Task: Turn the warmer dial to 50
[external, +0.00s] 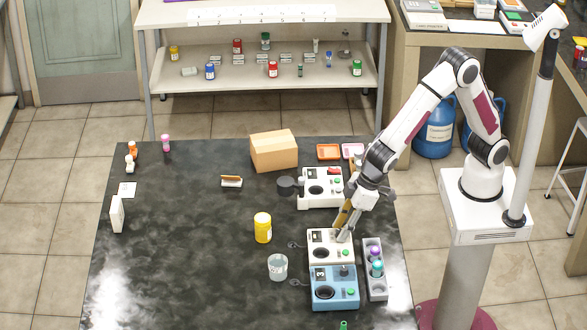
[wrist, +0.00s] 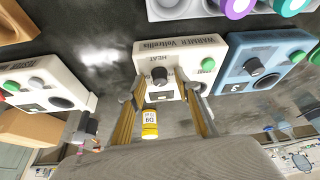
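The white warmer (wrist: 175,50), with "WARMER" and "HEAT" lettering, is in the middle of the wrist view. Its dark round dial (wrist: 160,76) lies between my fingertips in that view, and a green button is to its right. In the external view the warmer (external: 318,258) is just behind the blue device, and its dial is hidden or too small to make out. My gripper (wrist: 160,87) is open, with one finger on each side of the dial. In the external view my gripper (external: 343,234) points down at the warmer's right part. I cannot tell whether the fingers touch the dial, or its setting.
A blue device (wrist: 262,60) with its own dial stands close beside the warmer. Another white device (external: 315,201) stands behind it. A grey rack (external: 377,293) with capped vials is to the right. A yellow bottle (external: 263,228) and a beaker (external: 278,267) stand left.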

